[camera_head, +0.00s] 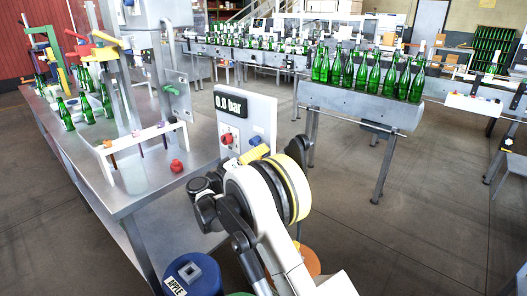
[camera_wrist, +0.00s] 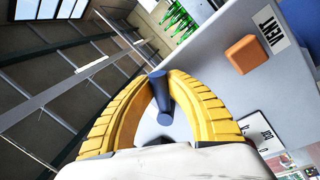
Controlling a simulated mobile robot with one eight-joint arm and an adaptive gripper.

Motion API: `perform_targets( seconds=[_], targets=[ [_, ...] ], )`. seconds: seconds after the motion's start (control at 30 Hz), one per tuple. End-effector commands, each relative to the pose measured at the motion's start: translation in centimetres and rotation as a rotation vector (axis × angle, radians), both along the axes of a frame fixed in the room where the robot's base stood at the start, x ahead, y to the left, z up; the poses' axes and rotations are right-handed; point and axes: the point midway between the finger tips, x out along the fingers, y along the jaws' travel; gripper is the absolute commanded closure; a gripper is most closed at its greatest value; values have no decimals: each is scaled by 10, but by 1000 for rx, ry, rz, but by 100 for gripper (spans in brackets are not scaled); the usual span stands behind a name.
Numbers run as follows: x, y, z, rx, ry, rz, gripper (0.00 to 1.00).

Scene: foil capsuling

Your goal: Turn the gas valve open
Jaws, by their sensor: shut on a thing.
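The valve panel (camera_head: 262,112) is a white upright plate with a dark display (camera_head: 231,104) reading 0.0 bar. In the wrist view my gripper (camera_wrist: 162,80) has its two yellow ribbed fingers closed around a dark blue bar-shaped handle (camera_wrist: 164,104) in front of the panel (camera_wrist: 215,75). The handle's near end sticks out between the fingers. A blue part (camera_head: 254,153) shows low on the panel in the head view. My arm covers the spot where the fingers meet the handle there. I cannot read how far the handle is turned.
An orange block (camera_wrist: 246,54) sits on the panel beside a lettered label (camera_wrist: 271,26). A red knob (camera_head: 226,139) is on the panel. Green bottles (camera_head: 362,76) stand on the conveyor behind. A grey table (camera_head: 130,190) with a white rack is at left. A blue drum (camera_head: 195,272) stands below.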

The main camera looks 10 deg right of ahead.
Motion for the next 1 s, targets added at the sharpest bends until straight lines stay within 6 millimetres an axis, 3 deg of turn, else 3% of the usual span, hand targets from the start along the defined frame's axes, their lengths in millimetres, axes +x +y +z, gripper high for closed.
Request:
perform_targets(
  seconds=[1.0],
  targets=[
    [27, 21, -20, 513, -704, -1, 100]
  ],
)
